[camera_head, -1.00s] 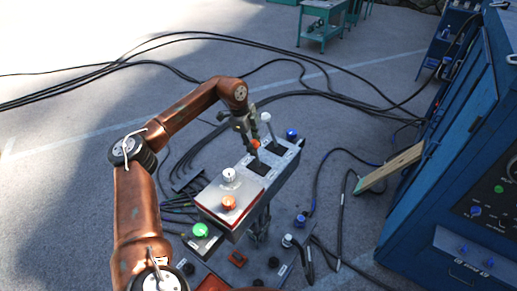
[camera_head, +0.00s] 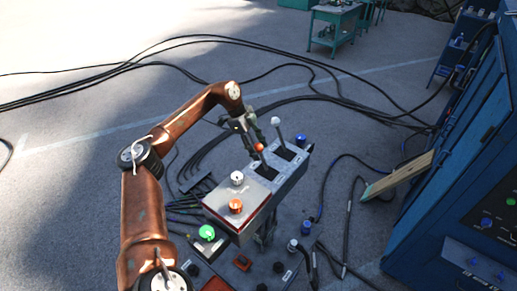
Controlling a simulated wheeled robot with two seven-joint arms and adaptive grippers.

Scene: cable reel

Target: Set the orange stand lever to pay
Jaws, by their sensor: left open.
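The orange-knobbed lever (camera_head: 259,147) stands in a slot on top of the grey control stand (camera_head: 268,198), near the picture's middle. It leans up and to the left from its slot. My left gripper (camera_head: 249,138) is open and hangs pointing down at the orange knob, close beside its upper left. Whether a finger touches the knob is too small to tell. A second lever with a pale knob (camera_head: 276,121) stands in the slot to the right. The small labels by the slots cannot be read. My right gripper is not in view.
The stand also carries a white knob (camera_head: 237,177), an orange button (camera_head: 236,206) and a blue knob (camera_head: 300,138). A green button (camera_head: 207,232) sits lower left. Black cables (camera_head: 150,60) cross the floor behind. A blue cabinet (camera_head: 440,200) stands at right, with a wooden plank (camera_head: 400,175) beside it.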

